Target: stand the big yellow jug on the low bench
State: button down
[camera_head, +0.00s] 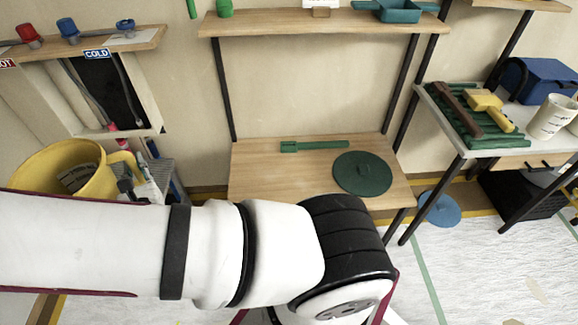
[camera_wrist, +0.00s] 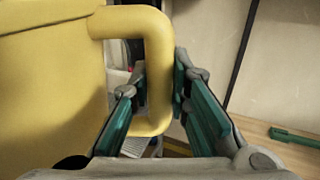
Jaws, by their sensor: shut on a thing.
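What is under the jug is hidden. The low wooden bench (camera_head: 262,178) stands in the middle of the head view, away from the jug.
A round green disc (camera_head: 362,173) and a green flat tool (camera_head: 315,146) lie on the bench; its front left is bare. A shelf (camera_head: 290,27) hangs above it between dark posts. A higher table (camera_head: 440,105) with tools stands right. A blue disc (camera_head: 440,209) is low beside it.

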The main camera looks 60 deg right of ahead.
aim_at(311, 176)
jog(key=k+l, duration=1.55)
